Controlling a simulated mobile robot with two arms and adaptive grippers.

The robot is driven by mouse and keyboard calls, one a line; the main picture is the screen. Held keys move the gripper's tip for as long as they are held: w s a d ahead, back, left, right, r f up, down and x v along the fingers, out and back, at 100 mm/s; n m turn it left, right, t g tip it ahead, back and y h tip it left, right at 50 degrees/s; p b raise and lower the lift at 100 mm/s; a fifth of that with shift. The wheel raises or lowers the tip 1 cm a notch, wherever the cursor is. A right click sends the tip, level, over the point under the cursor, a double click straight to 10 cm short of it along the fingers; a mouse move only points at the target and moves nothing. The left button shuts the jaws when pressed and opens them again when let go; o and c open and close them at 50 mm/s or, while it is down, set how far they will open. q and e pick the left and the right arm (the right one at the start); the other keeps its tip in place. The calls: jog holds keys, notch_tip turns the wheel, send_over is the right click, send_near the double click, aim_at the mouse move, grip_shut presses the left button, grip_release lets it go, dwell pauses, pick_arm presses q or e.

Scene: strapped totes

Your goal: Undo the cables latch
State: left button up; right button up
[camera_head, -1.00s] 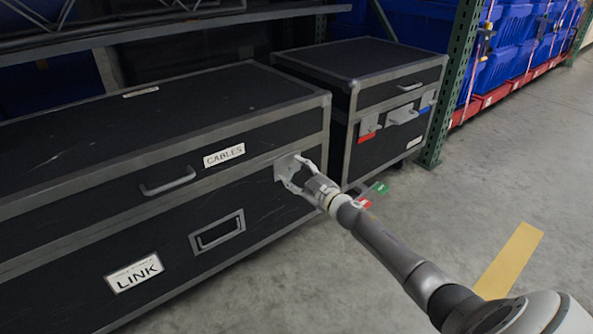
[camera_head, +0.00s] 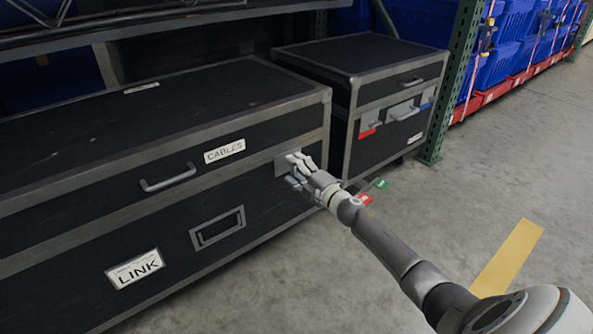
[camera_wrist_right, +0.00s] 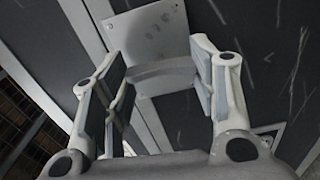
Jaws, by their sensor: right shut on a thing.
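The black case (camera_head: 90,140) with the "CABLES" label (camera_head: 224,151) stands at the left, its lid down. Its latch is a grey metal plate (camera_head: 283,165) near the front right corner, partly hidden behind my right gripper (camera_head: 297,169). In the right wrist view the latch plate (camera_wrist_right: 150,35) has a raised lip along its lower edge. My right gripper (camera_wrist_right: 160,72) has a finger on each side of this lip and is shut on the latch. My left gripper is not in view.
A second black case (camera_head: 385,100) with grey latches stands to the right, beside a green rack post (camera_head: 455,90). A handle (camera_head: 168,178) and a "LINK" label (camera_head: 135,269) are on the near case's front. Open concrete floor lies at the right.

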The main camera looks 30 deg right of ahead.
jog(key=shift+a+f+n, duration=0.1)
jog(key=shift+n, duration=0.5)
jog(key=o, duration=1)
jog(key=s+d, duration=0.1)
jog(key=s, duration=1.1)
